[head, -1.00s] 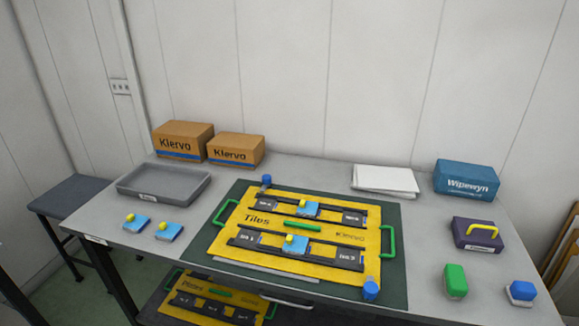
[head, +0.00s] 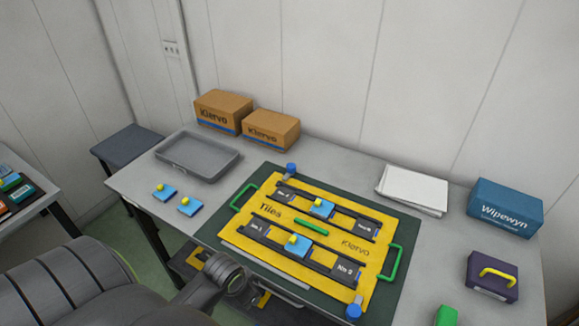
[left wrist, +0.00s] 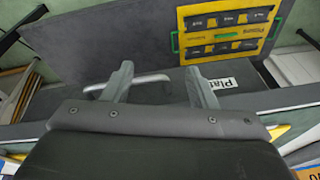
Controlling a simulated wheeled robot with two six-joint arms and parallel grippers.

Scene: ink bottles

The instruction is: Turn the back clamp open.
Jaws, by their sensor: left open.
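The back clamp (head: 291,169) is a small blue knob at the far left corner of the yellow "Tiles" board (head: 370,280). A matching blue front clamp (head: 353,312) sits at the board's near right corner. The way each clamp is turned is too small to tell. My left gripper (left wrist: 159,72) shows in the left wrist view with its fingers apart and nothing between them. Behind it are a grey surface and a curved metal handle, well away from the back clamp. In the head view my left arm comes in low at the left. My right gripper is not in view.
The board lies on a dark green mat (head: 398,305) on the grey table and has green handles. A grey tray (head: 197,157), cardboard boxes (head: 271,129), white sheets (head: 411,187) and a blue box (head: 504,207) stand around it. A yellow board (left wrist: 226,35) shows in the left wrist view.

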